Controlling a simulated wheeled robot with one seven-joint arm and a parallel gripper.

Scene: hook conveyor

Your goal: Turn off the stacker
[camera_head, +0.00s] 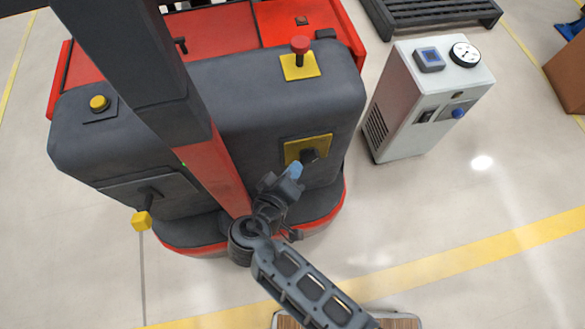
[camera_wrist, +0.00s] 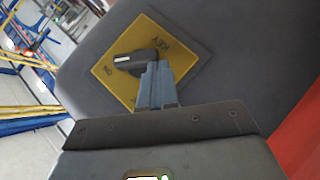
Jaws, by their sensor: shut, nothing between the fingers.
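The stacker (camera_head: 240,90) is a dark grey and red machine that fills the left and middle of the head view. A yellow plate with a black key switch (camera_head: 309,155) is on its front. In the wrist view the yellow plate (camera_wrist: 110,75) bears the letters "KEY" and "ON", and the black key (camera_wrist: 137,61) lies across it. My gripper (camera_head: 294,170) is shut, with its blue fingertips close in front of the key. In the wrist view the fingertips (camera_wrist: 154,78) overlap the key's right end; I cannot tell whether they touch it.
A red mushroom button (camera_head: 300,45) stands on a yellow plate on top of the stacker. A yellow knob (camera_head: 99,103) is at its left. A white cabinet (camera_head: 420,105) with a gauge stands to the right. A dark pallet (camera_head: 430,12) lies behind. Open floor is at the right.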

